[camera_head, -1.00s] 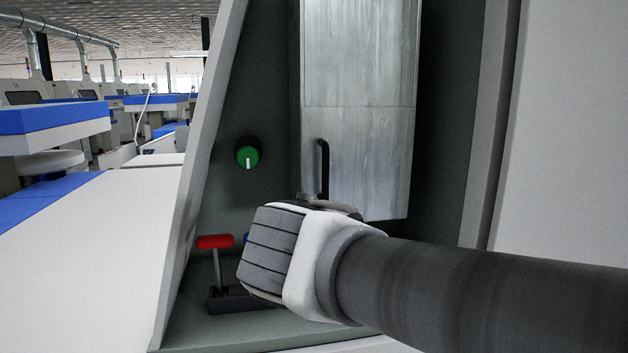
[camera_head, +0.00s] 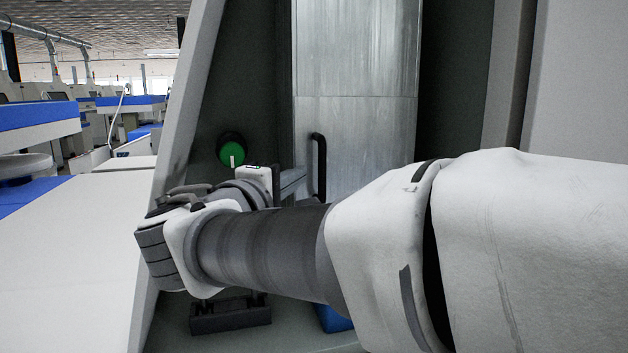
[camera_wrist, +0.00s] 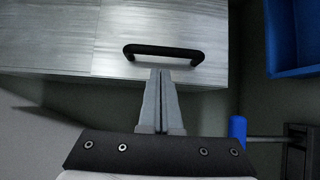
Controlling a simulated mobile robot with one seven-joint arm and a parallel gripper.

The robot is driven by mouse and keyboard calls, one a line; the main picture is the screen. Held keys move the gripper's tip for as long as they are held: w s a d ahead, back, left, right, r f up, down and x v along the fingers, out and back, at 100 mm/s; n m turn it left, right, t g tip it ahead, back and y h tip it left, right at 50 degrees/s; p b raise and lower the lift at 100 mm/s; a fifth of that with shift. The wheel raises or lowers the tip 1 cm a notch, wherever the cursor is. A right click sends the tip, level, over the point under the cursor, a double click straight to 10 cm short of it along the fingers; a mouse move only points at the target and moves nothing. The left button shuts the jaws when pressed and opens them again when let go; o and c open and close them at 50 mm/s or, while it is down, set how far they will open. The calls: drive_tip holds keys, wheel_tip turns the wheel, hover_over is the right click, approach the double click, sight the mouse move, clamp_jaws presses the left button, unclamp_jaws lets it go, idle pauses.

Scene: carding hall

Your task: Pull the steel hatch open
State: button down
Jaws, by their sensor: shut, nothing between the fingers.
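The steel hatch (camera_head: 352,60) is a brushed grey panel in a dark recess. Its black bar handle (camera_head: 318,165) stands upright at its lower left in the head view. In the wrist view the hatch (camera_wrist: 60,35) lies across the top, with the handle (camera_wrist: 163,50) along its edge. My gripper (camera_head: 300,180) is just left of the handle in the head view. In the wrist view my gripper (camera_wrist: 161,73) has its fingers together, tips pointing at the middle of the handle, with nothing between them. I cannot tell whether the tips touch the handle.
A green knob (camera_head: 232,150) is on the recess wall behind my wrist. A dark lever base (camera_head: 230,314) stands below my arm. A blue lever grip (camera_wrist: 237,130) and a blue bin (camera_wrist: 298,35) show at right in the wrist view.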

drive_tip(key=x, duration=0.3)
drive_tip(key=shift+w+d, duration=0.15)
drive_tip(key=shift+w, duration=0.2)
drive_tip(key=shift+s, duration=0.15)
